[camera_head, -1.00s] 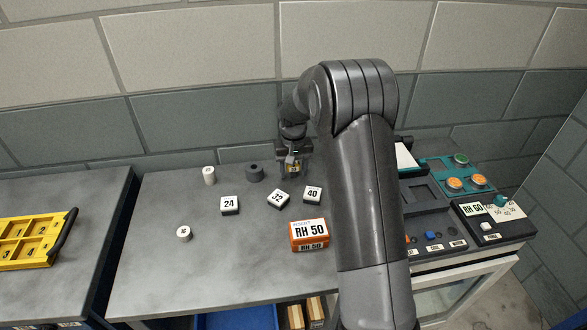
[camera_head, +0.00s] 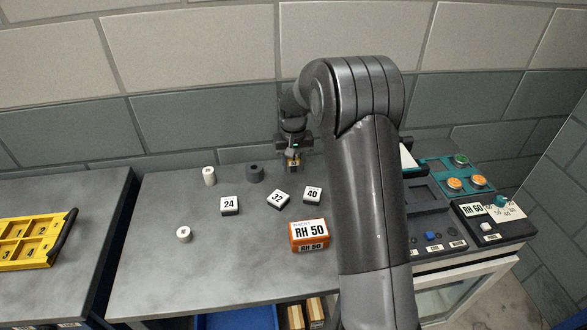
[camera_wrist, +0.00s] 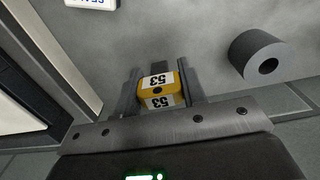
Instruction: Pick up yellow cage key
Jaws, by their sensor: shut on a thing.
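The yellow cage key is a small yellow block with white labels reading 53; it (camera_wrist: 157,94) sits between the two fingers in the wrist view. My gripper (camera_head: 293,165) is shut on it, near the back of the grey table. In the wrist view my gripper (camera_wrist: 160,88) has one finger against each side of the block. In the head view only a little yellow of the key (camera_head: 293,161) shows between the fingers. The grip hides its sides.
A dark hollow cylinder (camera_head: 255,173) stands left of my gripper, beside a white cylinder (camera_head: 209,176). An orange RH 50 box (camera_head: 309,235) is nearer. A control panel (camera_head: 440,215) stands right.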

